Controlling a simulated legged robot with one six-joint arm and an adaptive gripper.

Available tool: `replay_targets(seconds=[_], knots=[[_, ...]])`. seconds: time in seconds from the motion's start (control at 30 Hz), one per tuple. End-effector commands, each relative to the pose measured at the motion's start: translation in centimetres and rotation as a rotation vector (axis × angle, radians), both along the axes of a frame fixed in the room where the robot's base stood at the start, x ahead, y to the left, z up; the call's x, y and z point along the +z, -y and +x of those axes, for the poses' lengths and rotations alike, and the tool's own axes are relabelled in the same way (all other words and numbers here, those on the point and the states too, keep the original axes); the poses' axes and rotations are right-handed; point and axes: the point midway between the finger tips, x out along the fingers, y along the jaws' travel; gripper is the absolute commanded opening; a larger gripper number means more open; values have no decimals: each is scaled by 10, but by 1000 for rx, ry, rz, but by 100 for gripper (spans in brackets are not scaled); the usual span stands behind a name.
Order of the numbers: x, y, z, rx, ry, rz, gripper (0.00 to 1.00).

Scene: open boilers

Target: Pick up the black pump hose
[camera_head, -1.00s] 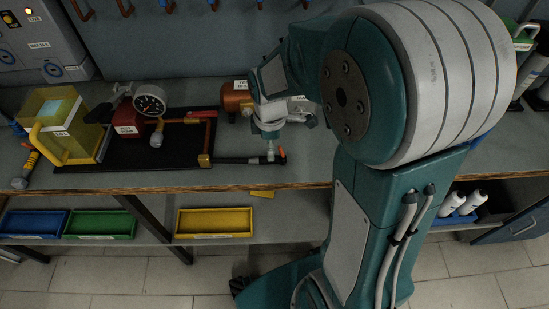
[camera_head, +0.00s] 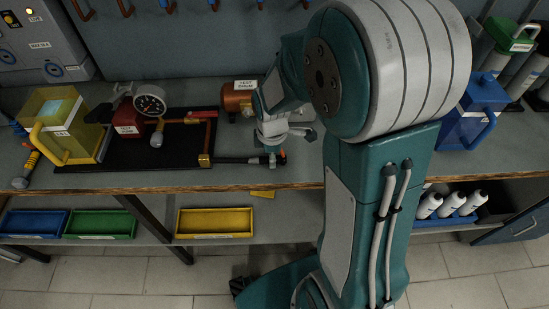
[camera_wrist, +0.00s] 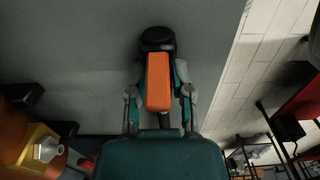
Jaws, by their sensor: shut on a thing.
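The black pump hose (camera_head: 235,160) runs right from a brass fitting on the pump board, low along the front of the bench.
The pump board (camera_head: 180,153) carries a gauge (camera_head: 150,100) and red parts. A yellow container (camera_head: 57,115) stands left, a test drum (camera_head: 237,97) behind, a blue container (camera_head: 475,112) right. Coloured bins, including a yellow one (camera_head: 214,222), sit on the lower shelf.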

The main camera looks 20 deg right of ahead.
Motion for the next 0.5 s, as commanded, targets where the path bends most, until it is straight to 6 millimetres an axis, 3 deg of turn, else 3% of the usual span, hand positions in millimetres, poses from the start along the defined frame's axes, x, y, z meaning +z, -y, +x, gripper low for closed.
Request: replay_targets(seconds=[0.27, 0.4, 0.5], knots=[[8, 0, 0, 0, 1, 0, 0], [31, 0, 1, 0, 5, -1, 0], [46, -3, -12, 1, 4, 0, 0]])
